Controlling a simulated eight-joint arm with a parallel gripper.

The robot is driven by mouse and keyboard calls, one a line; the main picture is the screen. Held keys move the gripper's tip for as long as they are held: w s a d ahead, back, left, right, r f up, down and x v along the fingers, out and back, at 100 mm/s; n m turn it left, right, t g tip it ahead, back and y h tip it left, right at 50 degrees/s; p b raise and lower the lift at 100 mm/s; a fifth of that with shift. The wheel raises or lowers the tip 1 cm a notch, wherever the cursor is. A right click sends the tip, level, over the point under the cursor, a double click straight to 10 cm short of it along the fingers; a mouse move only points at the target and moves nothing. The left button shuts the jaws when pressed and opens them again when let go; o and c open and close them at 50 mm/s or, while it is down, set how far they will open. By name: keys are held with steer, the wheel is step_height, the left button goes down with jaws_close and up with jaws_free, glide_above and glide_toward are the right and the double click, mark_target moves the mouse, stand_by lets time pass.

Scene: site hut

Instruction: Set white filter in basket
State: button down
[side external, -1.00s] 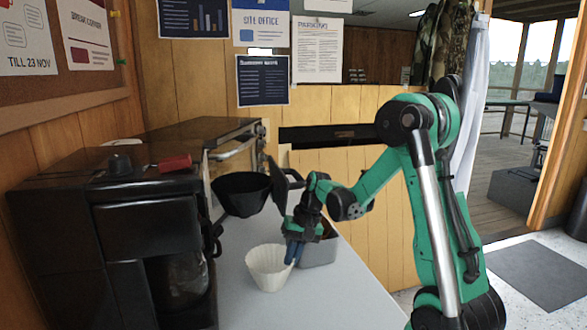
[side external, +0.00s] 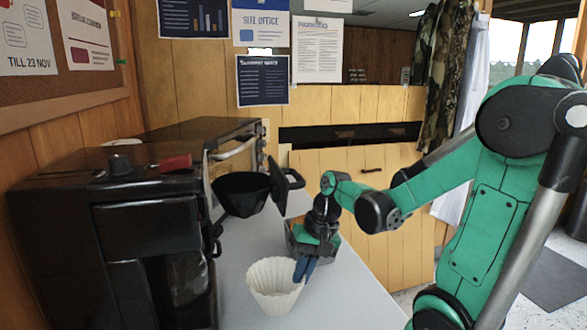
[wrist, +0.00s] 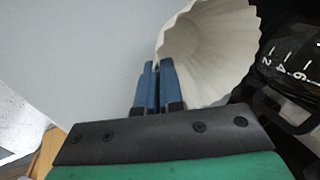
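The white filter (side external: 274,288), a fluted paper cup, is upright with its mouth up at the front of the counter in the side view. It also shows in the wrist view (wrist: 215,45), to the right of the fingertips. My gripper (side external: 303,268) points down at the filter's right rim, its blue fingers nearly together with the filter's edge between them (wrist: 157,68). I cannot tell whether the filter's base touches the counter. The black basket (side external: 242,196) stands out from the coffee machine, open at the top, behind and left of the filter; its inside is mostly hidden.
The black coffee machine (side external: 110,235) with a glass carafe (side external: 180,280) fills the left. The pale counter (side external: 345,298) is clear at front right. The wrist view shows a black part with white numbers (wrist: 285,50).

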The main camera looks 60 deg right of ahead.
steer(key=s+a, duration=0.5)
steer(key=a, duration=0.1)
step_height(320, 180, up, 26)
steer(key=m+h, duration=0.3)
steer(key=m, duration=0.6)
glide_above(264, 190)
steer(key=shift+t, duration=0.4)
steer(key=shift+w+d+f, duration=0.1)
steer(key=shift+f, duration=1.9)
steer(key=shift+w+d+f, duration=0.1)
steer(key=shift+f, duration=1.9)
steer(key=shift+f, duration=0.6)
steer(key=c, duration=1)
jaws_free()
steer(key=shift+s, duration=0.1)
steer(key=v, duration=1.3)
steer(key=shift+w+d+r, duration=0.2)
steer(key=shift+w, duration=0.05)
